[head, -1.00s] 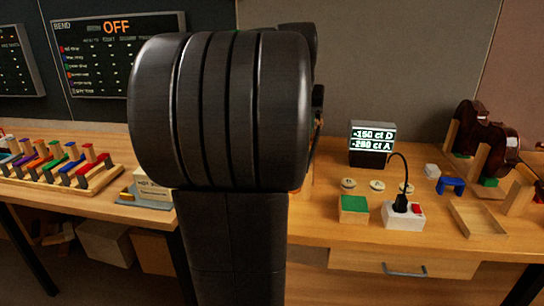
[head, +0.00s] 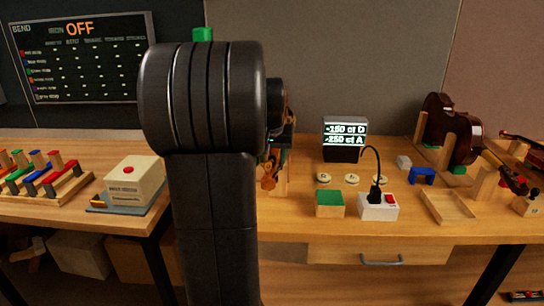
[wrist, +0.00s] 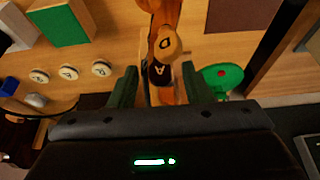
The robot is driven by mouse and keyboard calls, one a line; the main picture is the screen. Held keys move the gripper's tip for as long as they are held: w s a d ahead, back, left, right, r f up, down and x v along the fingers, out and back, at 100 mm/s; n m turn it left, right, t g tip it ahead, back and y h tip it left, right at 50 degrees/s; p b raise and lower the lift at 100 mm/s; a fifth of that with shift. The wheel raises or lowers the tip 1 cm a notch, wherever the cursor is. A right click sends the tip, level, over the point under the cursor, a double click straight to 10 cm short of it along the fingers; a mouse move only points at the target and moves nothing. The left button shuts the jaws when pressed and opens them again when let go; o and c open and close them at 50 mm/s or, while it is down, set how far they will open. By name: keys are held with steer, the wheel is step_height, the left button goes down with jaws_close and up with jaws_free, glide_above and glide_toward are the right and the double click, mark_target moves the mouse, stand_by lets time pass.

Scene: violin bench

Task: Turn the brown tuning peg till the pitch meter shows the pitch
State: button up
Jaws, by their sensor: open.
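The violin neck end (wrist: 165,18), orange-brown, shows at the top middle of the wrist view. A dark brown tuning peg head marked with a pale letter A (wrist: 159,75) points toward me, with a round tan peg head (wrist: 166,45) just beyond it. My gripper (wrist: 160,70) is open, one finger on each side of the dark peg, with gaps visible; contact cannot be seen. In the head view, my arm hides most of the gripper, and the scroll (head: 269,172) shows beside it. The pitch meter (head: 345,138) reads about -150 ct D and -250 ct A.
Round lettered buttons (head: 351,178), a green-topped block (head: 330,203), a white switch box with a cable (head: 377,207) and a shallow wooden tray (head: 448,206) stand right of the arm. Another violin (head: 450,130) rests at the back right. A cream box with a red button (head: 134,179) stands left.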

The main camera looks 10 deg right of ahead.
jaws_close()
steer(key=shift+d+r+n+y+p, duration=0.1)
steer(key=shift+r+n+y+p, duration=0.15)
steer(key=shift+n+p, duration=0.6)
steer(key=shift+f+n+y+p, duration=0.2)
steer(key=shift+n+y+p, duration=0.7)
steer(key=shift+n, duration=0.95)
jaws_free()
steer(key=a+v, duration=0.1)
steer(key=v, duration=1.2)
steer(key=shift+s+d+r, duration=0.25)
steer(key=shift+d+r, duration=0.05)
steer(key=shift+d, duration=0.15)
